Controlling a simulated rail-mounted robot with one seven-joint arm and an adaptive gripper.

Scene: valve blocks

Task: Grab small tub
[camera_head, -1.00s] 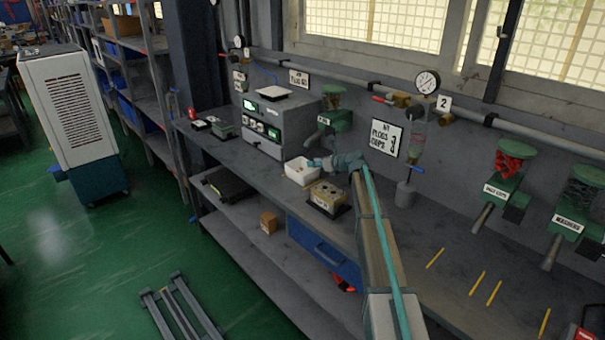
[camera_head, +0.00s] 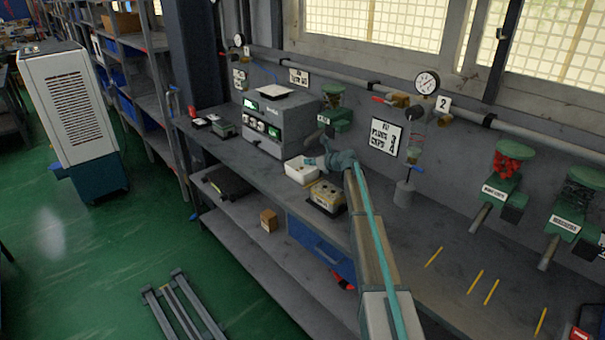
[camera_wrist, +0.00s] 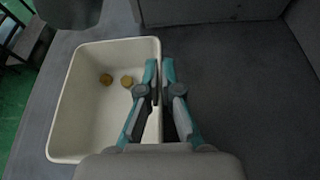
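The small tub (camera_head: 299,174) is a white, open-topped rectangular container on the grey bench. In the wrist view the tub (camera_wrist: 85,135) fills the left side, with two small brass-coloured pieces (camera_wrist: 116,80) on its floor. My gripper (camera_wrist: 160,72) is at the tub's right wall, one finger inside and one outside. The fingers are close together with the rim between them, and they look shut on it. In the head view my gripper (camera_head: 323,161) is at the tub's right side. The tub appears to rest on the bench.
A yellowish block on a dark tray (camera_head: 326,197) stands close to the tub's right. A grey instrument box (camera_head: 283,122) stands behind it, and a green dispenser (camera_head: 338,118) is on the wall. Bench to the right holds several yellow sticks (camera_head: 476,283).

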